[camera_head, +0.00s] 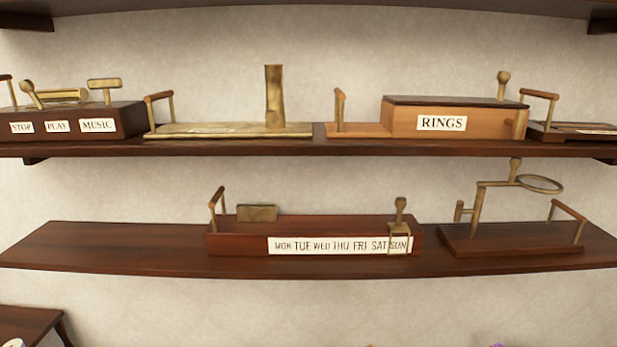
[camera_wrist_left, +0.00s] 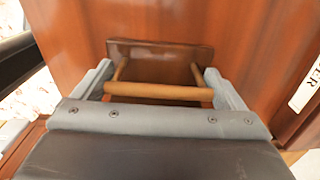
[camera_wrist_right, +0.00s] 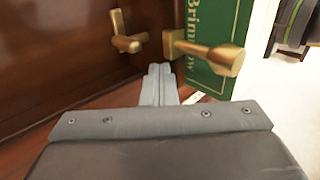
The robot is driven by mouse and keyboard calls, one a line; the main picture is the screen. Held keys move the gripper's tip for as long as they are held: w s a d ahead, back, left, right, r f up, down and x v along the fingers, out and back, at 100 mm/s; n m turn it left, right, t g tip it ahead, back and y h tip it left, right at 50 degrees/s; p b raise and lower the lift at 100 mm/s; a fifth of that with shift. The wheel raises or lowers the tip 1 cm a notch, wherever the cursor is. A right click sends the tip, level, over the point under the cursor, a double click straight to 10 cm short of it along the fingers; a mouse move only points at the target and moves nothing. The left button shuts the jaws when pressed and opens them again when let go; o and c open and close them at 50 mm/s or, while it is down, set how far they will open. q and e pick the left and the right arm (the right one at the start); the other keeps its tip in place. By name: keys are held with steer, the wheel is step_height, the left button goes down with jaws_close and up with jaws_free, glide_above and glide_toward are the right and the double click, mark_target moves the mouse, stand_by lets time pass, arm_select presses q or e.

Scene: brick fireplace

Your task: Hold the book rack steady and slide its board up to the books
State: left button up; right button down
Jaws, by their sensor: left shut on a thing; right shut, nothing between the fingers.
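In the left wrist view my left gripper (camera_wrist_left: 160,76) is shut on a handle, a light wooden bar (camera_wrist_left: 160,91) on two short posts fixed to a dark wooden block. Reddish-brown wood, seemingly the book rack (camera_wrist_left: 80,28), fills the view behind it. In the right wrist view my right gripper (camera_wrist_right: 160,70) is shut and empty, its fingertips below and between two brass fittings. One is a round-ended brass knob (camera_wrist_right: 222,58), the other an angled brass piece (camera_wrist_right: 124,35) on dark wood. A green book (camera_wrist_right: 222,22) with gold lettering stands behind the knob. Which piece is the sliding board is unclear.
The upper shelf (camera_head: 250,148) holds a music box and a RINGS box (camera_head: 460,105). The lower shelf (camera_head: 110,248) holds a weekday box (camera_head: 235,243) and a lens stand (camera_head: 510,240).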

arm_select(q)
steer(key=shift+d, duration=0.15)
arm_select(e)
steer(key=shift+w+a, duration=0.1)
steer(key=shift+a, duration=1.8)
steer(key=shift+v, duration=2.55)
steer(key=shift+r, duration=0.1)
steer(key=v, duration=1.2)
arm_select(q)
steer(key=o, duration=1)
steer(key=shift+c, duration=0.2)
